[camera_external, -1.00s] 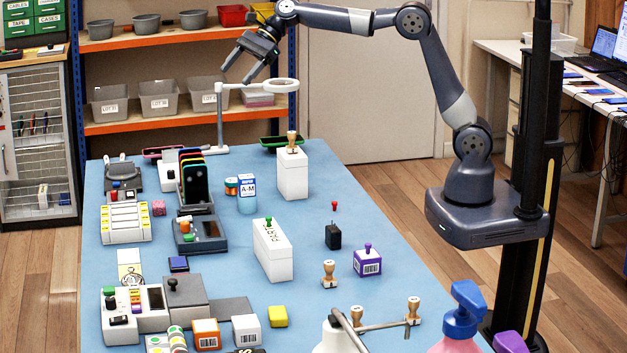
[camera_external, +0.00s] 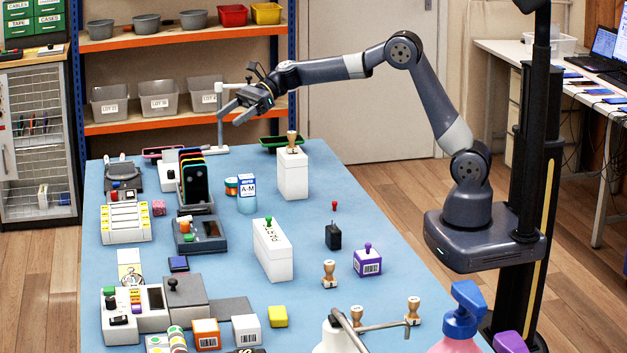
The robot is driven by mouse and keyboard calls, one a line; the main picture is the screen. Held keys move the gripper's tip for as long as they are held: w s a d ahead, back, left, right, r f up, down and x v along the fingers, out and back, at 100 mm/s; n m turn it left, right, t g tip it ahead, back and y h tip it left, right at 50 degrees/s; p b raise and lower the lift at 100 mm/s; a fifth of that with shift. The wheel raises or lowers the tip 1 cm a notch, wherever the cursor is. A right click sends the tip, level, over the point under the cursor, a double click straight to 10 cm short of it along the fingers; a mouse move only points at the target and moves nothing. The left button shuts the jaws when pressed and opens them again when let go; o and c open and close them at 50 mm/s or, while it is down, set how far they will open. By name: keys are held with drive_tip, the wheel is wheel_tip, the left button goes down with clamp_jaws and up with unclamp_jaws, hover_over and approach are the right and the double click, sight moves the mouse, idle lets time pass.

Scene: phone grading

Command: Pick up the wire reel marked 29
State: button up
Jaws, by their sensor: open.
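No number 29 can be read in this view, so I cannot tell for certain which thing is the wire reel. A small round stack in orange and teal (camera_external: 231,186) stands beside the A-M box and looks reel-like, but no mark shows on it.
The blue table (camera_external: 215,285) is crowded on its left side. A tall white box with a wooden stamp (camera_external: 292,175) and a white block (camera_external: 272,250) stand mid-table. The A-M box (camera_external: 247,190) is close to the round stack.

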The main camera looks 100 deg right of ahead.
hover_over(234, 180)
drive_tip(key=f, duration=1.2)
drive_tip(key=shift+s+d, duration=0.2)
drive_tip(key=shift+d, duration=0.05)
wheel_tip(234, 180, down, 6)
drive_tip(key=shift+f+b, duration=0.25)
drive_tip(key=shift+b, duration=0.25)
drive_tip(key=shift+x, duration=1.2)
drive_tip(key=shift+w+a+f, duration=0.1)
drive_tip(key=shift+w, duration=0.2)
drive_tip(key=c, duration=1.1)
